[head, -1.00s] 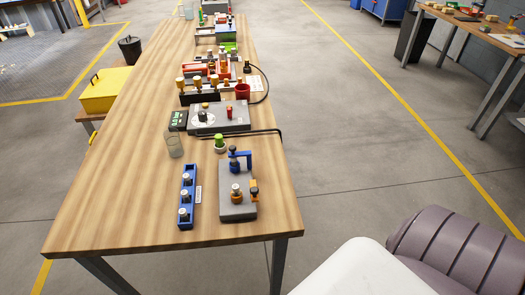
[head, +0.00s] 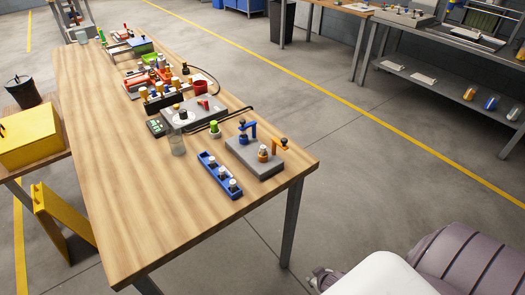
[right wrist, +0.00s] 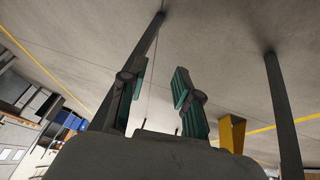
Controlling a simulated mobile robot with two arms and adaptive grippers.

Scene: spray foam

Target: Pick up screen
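No thing on the wooden table (head: 130,200) can be surely told as the screen. A small dark box with a greenish display (head: 157,127) lies at the left of a grey device with a dial (head: 195,112). My right gripper (head: 318,278) barely shows at the bottom of the head view, beside my white arm part and apart from the table. In the right wrist view my right gripper (right wrist: 155,75) has its two fingers apart with nothing between them. My left gripper is not in view.
On the table's near end stand a blue rack (head: 219,175), a grey plate (head: 255,160) with a blue bracket, a green-topped item (head: 214,129) and a clear glass (head: 177,144). A yellow box (head: 30,138) stands at left. The table's front left is bare.

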